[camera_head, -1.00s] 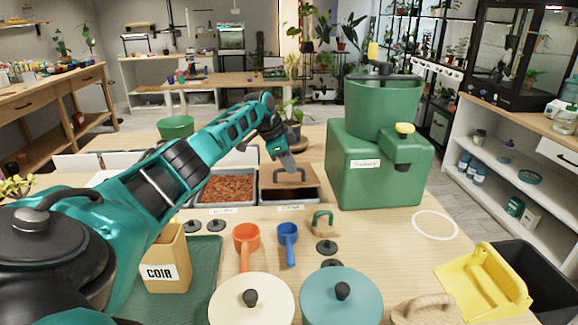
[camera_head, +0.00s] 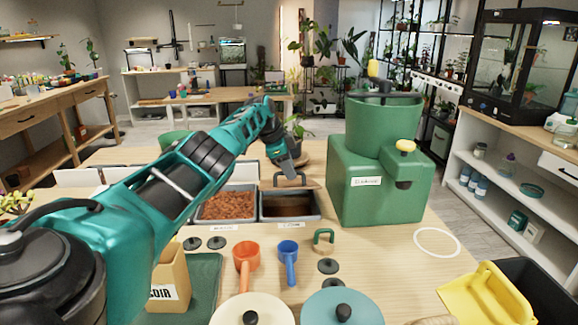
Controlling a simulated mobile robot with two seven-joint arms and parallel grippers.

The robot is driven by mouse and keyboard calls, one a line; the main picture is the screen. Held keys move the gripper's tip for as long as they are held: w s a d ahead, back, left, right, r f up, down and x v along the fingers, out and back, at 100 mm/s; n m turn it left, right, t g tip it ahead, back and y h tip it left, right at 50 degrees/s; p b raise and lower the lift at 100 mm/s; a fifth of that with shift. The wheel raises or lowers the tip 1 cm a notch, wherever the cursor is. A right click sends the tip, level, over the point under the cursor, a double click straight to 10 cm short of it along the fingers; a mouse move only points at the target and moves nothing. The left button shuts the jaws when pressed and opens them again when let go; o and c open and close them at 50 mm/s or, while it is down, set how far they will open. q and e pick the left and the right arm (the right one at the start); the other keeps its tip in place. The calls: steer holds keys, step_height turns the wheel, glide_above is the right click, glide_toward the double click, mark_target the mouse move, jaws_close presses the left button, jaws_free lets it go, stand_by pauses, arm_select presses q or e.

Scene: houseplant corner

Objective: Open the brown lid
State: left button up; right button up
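The brown lid (camera_head: 312,185) sits at the back of the right-hand grey bin, with its arched handle (camera_head: 278,180) on it. The front of this bin (camera_head: 290,221) is uncovered and shows dark contents. My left gripper (camera_head: 293,162) reaches in from the left, with its fingertips at the top of the lid's handle. The fingers overlap each other in this view, so I cannot tell whether they are shut on the handle. My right gripper is not in view.
A second grey bin (camera_head: 225,221) with reddish-brown chips stands to the left. A large green machine (camera_head: 380,195) stands close on the right. Orange (camera_head: 246,255) and blue (camera_head: 288,250) scoops and a small green-handled piece (camera_head: 324,240) lie in front.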

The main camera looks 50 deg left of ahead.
arm_select(q)
steer(key=shift+o, duration=0.9)
steer(key=shift+r, duration=0.25)
steer(key=p+v, duration=0.1)
steer(key=v, duration=1.1)
steer(key=shift+s+r, duration=0.25)
steer(key=shift+r, duration=0.05)
